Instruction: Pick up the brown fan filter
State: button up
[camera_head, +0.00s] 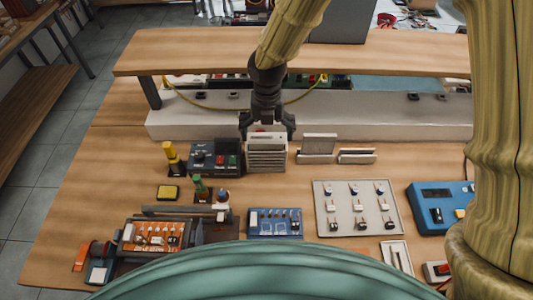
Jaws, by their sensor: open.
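A pale beige-grey slatted block (266,157) stands upright on the wooden table, in the middle of the view; it looks like the fan filter, though its colour is not clearly brown. My gripper (267,127) points down at its top edge. The fingers are apart, one to each side of the block's upper part. I cannot tell whether they touch it. The gripper partly hides the block's top.
A black box with red and green buttons (216,159) stands close on the left. Pale upright plates (319,146) stand close on the right. A raised wooden shelf (400,52) and a white ledge (390,120) lie behind. Switch panels (333,227) fill the front.

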aim_at(266, 142)
jog(key=shift+s+a+f+p, duration=0.1)
jog(key=shift+f+p, duration=0.45)
jog(key=shift+f, duration=0.7)
jog(key=shift+s+f+p, duration=0.1)
jog(key=shift+f+p, duration=0.45)
jog(key=shift+f, duration=0.65)
jog(key=c, duration=0.6)
